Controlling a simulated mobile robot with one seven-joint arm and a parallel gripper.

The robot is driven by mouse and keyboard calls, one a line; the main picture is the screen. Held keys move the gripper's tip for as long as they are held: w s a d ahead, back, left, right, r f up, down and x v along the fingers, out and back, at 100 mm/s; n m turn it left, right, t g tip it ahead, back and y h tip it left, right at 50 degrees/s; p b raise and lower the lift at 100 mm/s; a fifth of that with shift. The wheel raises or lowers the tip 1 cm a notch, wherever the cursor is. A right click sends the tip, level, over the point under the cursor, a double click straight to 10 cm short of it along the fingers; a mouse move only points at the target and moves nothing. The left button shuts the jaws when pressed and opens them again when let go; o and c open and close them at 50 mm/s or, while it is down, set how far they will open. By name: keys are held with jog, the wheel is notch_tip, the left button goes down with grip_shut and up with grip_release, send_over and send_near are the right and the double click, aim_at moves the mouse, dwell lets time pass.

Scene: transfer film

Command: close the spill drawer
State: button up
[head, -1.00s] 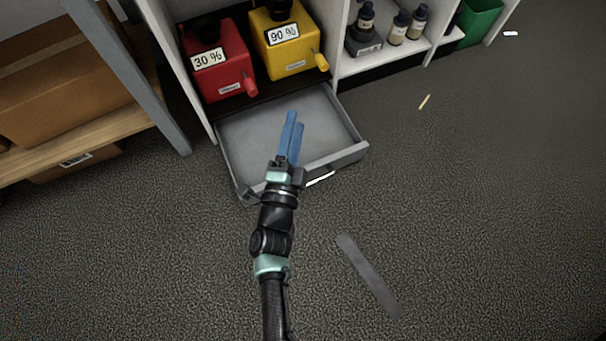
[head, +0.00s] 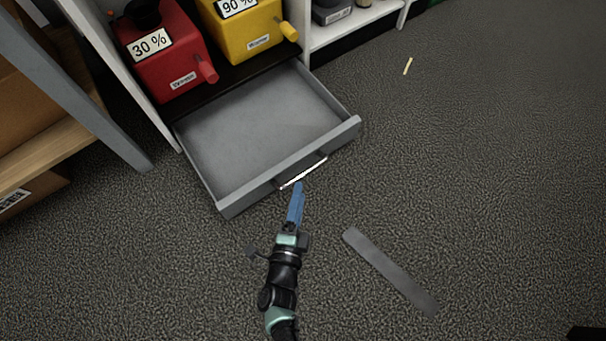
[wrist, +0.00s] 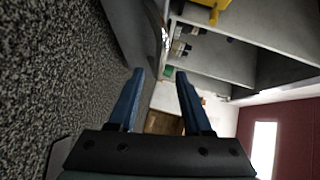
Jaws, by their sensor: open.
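The spill drawer (head: 262,128) is a grey, empty tray pulled out from the bottom of the white shelf unit in the head view. Its front panel carries a thin bright handle (head: 303,172). My gripper (head: 297,198) is in front of the drawer, just below the handle in the picture, with blue fingers pointing toward it. Whether a fingertip touches the handle I cannot tell. In the wrist view my gripper (wrist: 160,85) is open with nothing between its fingers. A grey panel, seemingly the drawer front (wrist: 122,35), shows at the upper left there.
A red 30 % container (head: 165,50) and a yellow 90 % container (head: 245,30) stand above the drawer. A wooden shelf with a grey post (head: 85,95) is at left. A flat grey strip (head: 390,270) lies on the floor. Open floor lies to the right.

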aim_at(303, 172)
jog(key=b+x, duration=0.2)
jog(key=x, duration=0.4)
jog(key=shift+f+b, duration=0.2)
jog(key=shift+b, duration=0.2)
jog(key=shift+w, duration=0.5)
jog(key=shift+r, duration=0.1)
grip_shut()
dwell(0.4)
